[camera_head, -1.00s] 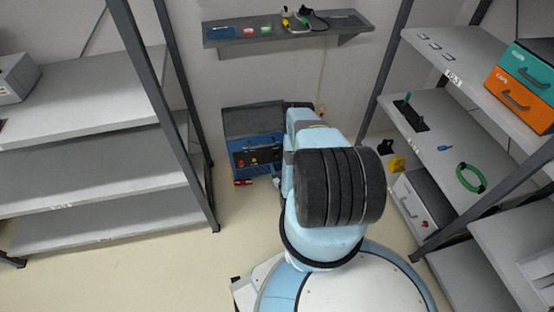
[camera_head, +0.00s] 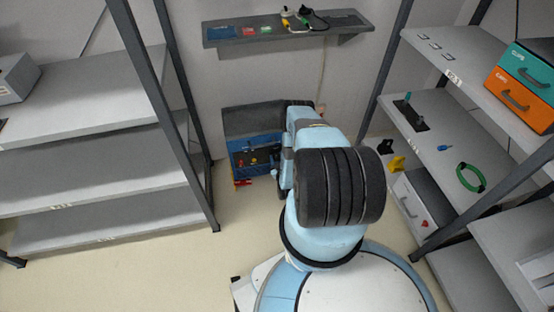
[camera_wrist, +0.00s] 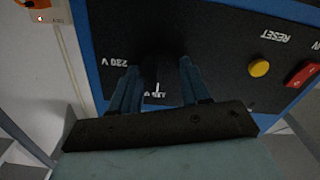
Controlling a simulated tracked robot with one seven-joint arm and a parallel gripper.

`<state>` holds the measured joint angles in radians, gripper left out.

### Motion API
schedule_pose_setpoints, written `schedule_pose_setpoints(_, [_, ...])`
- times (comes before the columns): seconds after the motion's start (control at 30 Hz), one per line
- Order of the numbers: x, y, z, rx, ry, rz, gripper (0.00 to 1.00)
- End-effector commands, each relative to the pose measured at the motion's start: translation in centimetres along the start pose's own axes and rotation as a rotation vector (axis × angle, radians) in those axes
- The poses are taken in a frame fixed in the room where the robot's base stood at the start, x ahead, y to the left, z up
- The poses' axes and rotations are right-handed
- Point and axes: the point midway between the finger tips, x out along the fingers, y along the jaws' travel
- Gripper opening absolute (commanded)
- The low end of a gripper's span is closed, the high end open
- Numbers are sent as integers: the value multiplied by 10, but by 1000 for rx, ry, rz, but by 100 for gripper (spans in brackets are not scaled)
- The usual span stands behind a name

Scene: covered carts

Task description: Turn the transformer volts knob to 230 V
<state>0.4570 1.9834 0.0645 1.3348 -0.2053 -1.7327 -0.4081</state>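The transformer is a blue box (camera_head: 256,150) with a raised grey lid on the floor by the back wall in the head view. In the wrist view its black front panel (camera_wrist: 235,45) fills the picture, with upside-down white labels. A dark volts knob (camera_wrist: 158,38) is hard to make out against the panel. The 230 V label (camera_wrist: 115,62) is left of it. A white line shows just below the knob, by another partly hidden label. My gripper (camera_wrist: 160,66) has its fingers apart on both sides of the knob; I cannot tell whether they touch it. My arm hides the gripper in the head view.
A yellow reset button (camera_wrist: 259,68) and a red switch (camera_wrist: 302,74) are on the panel's right. Grey shelves stand left (camera_head: 90,140) and right (camera_head: 440,125) of the transformer. A wall shelf (camera_head: 250,38) hangs above. Open floor lies front left.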

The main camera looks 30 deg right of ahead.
Motion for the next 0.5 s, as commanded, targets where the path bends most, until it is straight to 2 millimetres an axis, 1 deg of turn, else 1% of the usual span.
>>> schedule_pose_setpoints(0.03, [0,0,0,0,0,0,41])
schedule_pose_setpoints(0.33, [0,0,0,0,0,-1,13])
schedule_pose_setpoints(0.5, [0,0,0,8,0,-1,12])
